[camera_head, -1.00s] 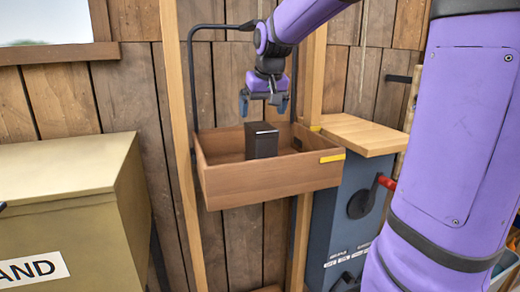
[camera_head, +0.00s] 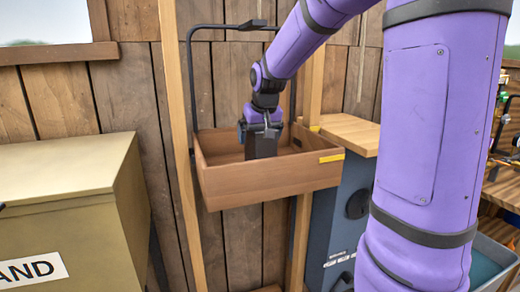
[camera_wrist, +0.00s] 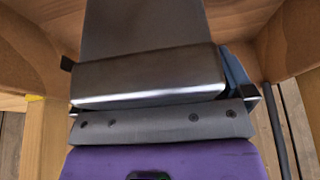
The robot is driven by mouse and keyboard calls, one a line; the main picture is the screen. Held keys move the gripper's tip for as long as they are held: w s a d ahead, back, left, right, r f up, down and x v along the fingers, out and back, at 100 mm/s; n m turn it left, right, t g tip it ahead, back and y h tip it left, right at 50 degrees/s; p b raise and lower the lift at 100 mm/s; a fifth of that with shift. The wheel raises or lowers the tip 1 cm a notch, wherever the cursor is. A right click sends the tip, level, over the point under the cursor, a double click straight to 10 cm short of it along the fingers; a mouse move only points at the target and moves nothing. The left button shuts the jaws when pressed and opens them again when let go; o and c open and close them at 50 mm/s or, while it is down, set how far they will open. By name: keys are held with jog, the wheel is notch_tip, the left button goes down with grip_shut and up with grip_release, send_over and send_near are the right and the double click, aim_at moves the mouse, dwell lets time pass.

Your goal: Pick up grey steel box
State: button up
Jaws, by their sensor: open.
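The grey steel box (camera_head: 262,149) stands upright in a wooden tray (camera_head: 270,186). In the head view it looks dark and my gripper (camera_head: 260,130) is down at its top, hiding much of it. In the wrist view the grey box (camera_wrist: 150,78) fills the upper middle, with a shiny metallic face. My gripper is open, with a blue finger (camera_wrist: 236,75) close to the box's right side. The left finger is mostly hidden, so I cannot tell whether either finger touches the box.
The tray's walls surround the box, and a dark frame (camera_head: 190,80) rises behind the tray. A wooden-topped blue cabinet (camera_head: 350,130) stands to the right. A large tan container (camera_head: 70,190) stands at the left. The rest of the tray looks empty.

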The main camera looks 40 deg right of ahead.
dwell(0.3)
jog(key=c, duration=1.1)
jog(key=shift+r, duration=0.1)
jog(key=c, duration=0.4)
